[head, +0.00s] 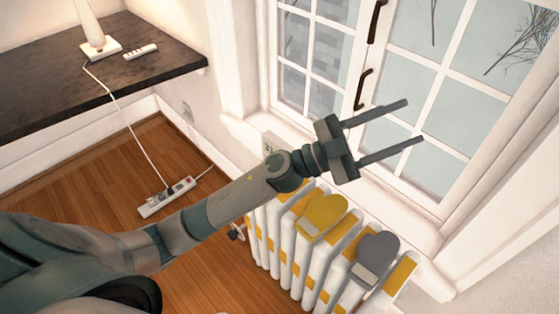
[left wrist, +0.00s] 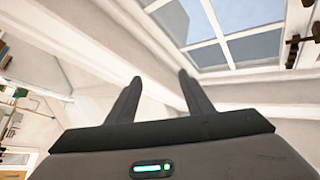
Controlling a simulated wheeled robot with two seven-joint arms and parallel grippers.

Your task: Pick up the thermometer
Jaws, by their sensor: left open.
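A small pale device with dark marks on its face, which looks like the thermometer (head: 269,147), stands at the left end of the window sill in the head view. My left arm's wrist is close to its right and may cover part of it. My left gripper (head: 415,120) is open and empty, with its two fingers pointing right in front of the window, well to the right of the device. In the left wrist view the open fingers (left wrist: 160,78) point toward the window and wall, with nothing between them. The thermometer does not show there. My right gripper is not in view.
A white radiator (head: 277,240) below the sill carries a yellow mitten (head: 322,214) and a grey mitten (head: 377,254). Window handles (head: 362,90) stick out. A dark shelf (head: 60,85) holds a lamp (head: 98,42) and a remote (head: 140,52). A power strip (head: 167,196) lies on the floor.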

